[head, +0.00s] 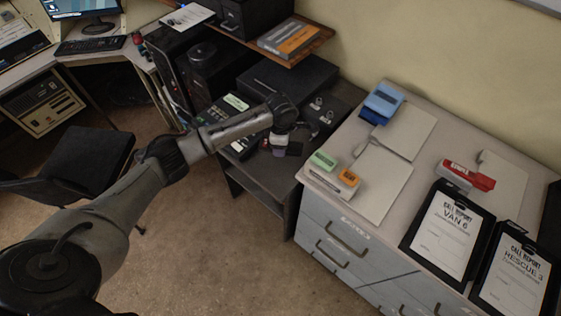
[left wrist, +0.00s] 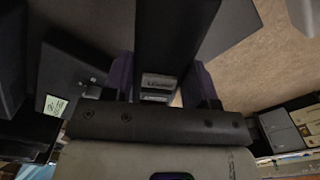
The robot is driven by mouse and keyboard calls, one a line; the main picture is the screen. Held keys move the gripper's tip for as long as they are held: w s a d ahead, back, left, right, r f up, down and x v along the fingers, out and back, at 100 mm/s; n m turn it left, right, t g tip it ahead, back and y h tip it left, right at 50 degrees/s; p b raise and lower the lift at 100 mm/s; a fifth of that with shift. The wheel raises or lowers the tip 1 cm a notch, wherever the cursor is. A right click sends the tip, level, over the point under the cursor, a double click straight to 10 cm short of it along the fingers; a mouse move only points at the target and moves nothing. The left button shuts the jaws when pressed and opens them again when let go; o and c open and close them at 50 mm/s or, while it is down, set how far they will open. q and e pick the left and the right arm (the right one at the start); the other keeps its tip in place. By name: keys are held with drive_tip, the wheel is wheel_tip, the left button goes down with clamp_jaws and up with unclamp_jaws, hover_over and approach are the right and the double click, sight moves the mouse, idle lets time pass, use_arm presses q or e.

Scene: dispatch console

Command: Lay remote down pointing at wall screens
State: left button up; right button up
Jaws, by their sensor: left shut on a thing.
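My left gripper (head: 283,147) reaches in over the low dark stand between the black desk equipment and the grey drawer cabinet. In the left wrist view the left gripper (left wrist: 165,92) has its two purple-dark fingers on either side of a long black object with small pale labels, likely the remote (left wrist: 172,38). It is shut on this object, which extends away from the palm. In the head view the wrist and fingers mostly hide it, and I cannot tell which way it points. No wall screen is clearly in view. My right gripper is not in view.
The low dark stand (head: 262,183) holds dark devices. The drawer cabinet (head: 335,200) on the right carries papers, small boxes, a red stapler-like item (head: 468,175) and two clipboards (head: 449,230). A black chair (head: 88,160) stands at left. Brown floor is open in front.

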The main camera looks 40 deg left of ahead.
sight(280, 160)
use_arm(q)
wheel_tip(280, 160, down, 4)
drive_tip(key=shift+a+r+b, duration=0.1)
drive_tip(key=shift+r+b, duration=0.1)
drive_tip(key=shift+b, duration=0.1)
drive_tip(key=shift+f+b, duration=0.55)
drive_tip(key=shift+f, duration=1.35)
drive_tip(key=o, duration=1)
drive_tip(key=shift+f, duration=0.15)
drive_tip(key=shift+c, duration=0.2)
drive_tip(key=shift+r, duration=0.35)
wheel_tip(280, 160, up, 12)
drive_tip(key=p, duration=0.3)
drive_tip(key=shift+f, duration=0.15)
